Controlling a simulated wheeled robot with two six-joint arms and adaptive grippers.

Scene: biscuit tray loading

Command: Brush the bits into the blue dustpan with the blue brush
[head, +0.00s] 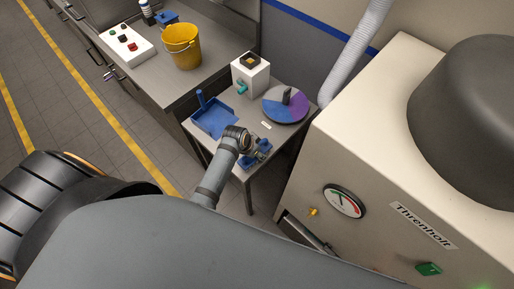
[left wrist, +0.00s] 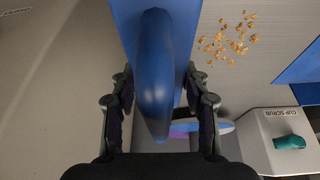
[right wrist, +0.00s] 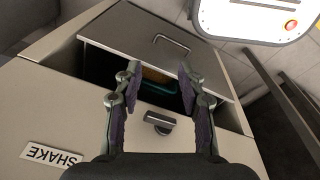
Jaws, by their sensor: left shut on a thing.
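The blue brush (head: 262,147) is on the small grey table, at its front corner, partly hidden by my arm. My left gripper (left wrist: 160,85) is shut around its blue handle (left wrist: 155,60); the wide blue head (left wrist: 183,25) lies beyond. The orange-brown bits (left wrist: 228,40) lie loosely scattered on the table, to the right of the brush in the left wrist view. The blue dustpan (head: 213,122) lies at the table's left side, and its edge shows in the left wrist view (left wrist: 302,66). My right gripper (right wrist: 160,82) is open and empty in front of a partly open drawer.
A white cup-scrub box (head: 250,75) and a blue-and-purple disc (head: 285,108) stand at the table's back. A yellow bucket (head: 182,47) stands on the bench behind. The large cream machine (head: 365,150) closes off the right. The drawer (right wrist: 150,55) holds something teal and yellow.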

